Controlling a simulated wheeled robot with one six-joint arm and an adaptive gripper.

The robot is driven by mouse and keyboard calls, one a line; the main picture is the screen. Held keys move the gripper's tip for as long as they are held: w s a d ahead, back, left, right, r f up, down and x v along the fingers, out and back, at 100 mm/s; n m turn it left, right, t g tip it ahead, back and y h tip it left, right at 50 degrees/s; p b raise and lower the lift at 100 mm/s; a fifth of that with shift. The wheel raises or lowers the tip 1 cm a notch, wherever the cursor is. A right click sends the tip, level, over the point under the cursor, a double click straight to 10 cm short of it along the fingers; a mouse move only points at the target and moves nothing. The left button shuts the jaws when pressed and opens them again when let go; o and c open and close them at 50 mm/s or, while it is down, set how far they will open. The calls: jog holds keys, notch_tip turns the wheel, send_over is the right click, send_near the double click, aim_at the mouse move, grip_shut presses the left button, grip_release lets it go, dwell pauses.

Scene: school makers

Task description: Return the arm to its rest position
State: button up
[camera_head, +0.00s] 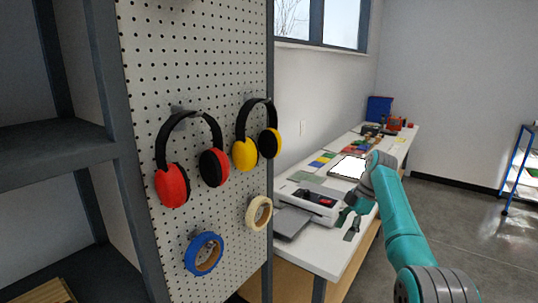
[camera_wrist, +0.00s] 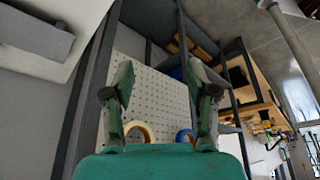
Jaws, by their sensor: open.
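My teal arm reaches up from the lower right of the head view and bends at a grey joint. My gripper (camera_head: 352,218) is at its end, in front of the white workbench, and looks empty. In the wrist view my gripper (camera_wrist: 160,100) shows two green and dark fingers spread wide apart with nothing between them. Behind the fingers is the pegboard (camera_wrist: 165,90), with a cream tape roll (camera_wrist: 139,131) and a blue tape roll (camera_wrist: 184,136) low on it.
The pegboard (camera_head: 215,100) at left holds red earmuffs (camera_head: 172,186), yellow earmuffs (camera_head: 245,154) and tape rolls. A workbench (camera_head: 322,262) carries a printer-like machine (camera_head: 308,201) close to my gripper. A blue-framed rack (camera_head: 517,168) stands far right. Floor (camera_head: 455,215) between is clear.

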jog(key=s+a+f+m+t+h, duration=0.1)
jog(key=s+f+m+t, duration=0.15)
jog(key=f, duration=1.25)
jog(key=s+a+f+m+t, duration=0.1)
jog(key=s+f+m, duration=0.2)
jog(key=f, duration=1.3)
jog(key=s+a+f+m+t+h, duration=0.1)
jog(key=s+f+m+t, duration=0.15)
jog(key=s+f, duration=0.65)
jog(key=s+a+f+m+t+h, duration=0.1)
jog(key=s+f+m, duration=0.2)
jog(key=s+f, duration=0.55)
jog(key=s+r+m+t+h, duration=0.1)
jog(key=s+r+m+t, duration=0.3)
jog(key=s, duration=1.1)
jog(key=s+r+m+t, duration=0.1)
jog(key=s+r, duration=0.5)
jog(key=s, duration=0.8)
jog(key=s+r+m+t, duration=0.1)
jog(key=s+r, duration=0.4)
jog(key=r, duration=0.3)
jog(key=s+r+m+t, duration=0.1)
jog(key=s+r, duration=0.4)
jog(key=r, duration=0.3)
jog(key=s+a+r+m+t, duration=0.1)
jog(key=s+r, duration=0.4)
jog(key=r, duration=0.3)
jog(key=shift+s+r+m, duration=0.15)
jog(key=shift+s+m, duration=0.15)
jog(key=shift+m, duration=0.1)
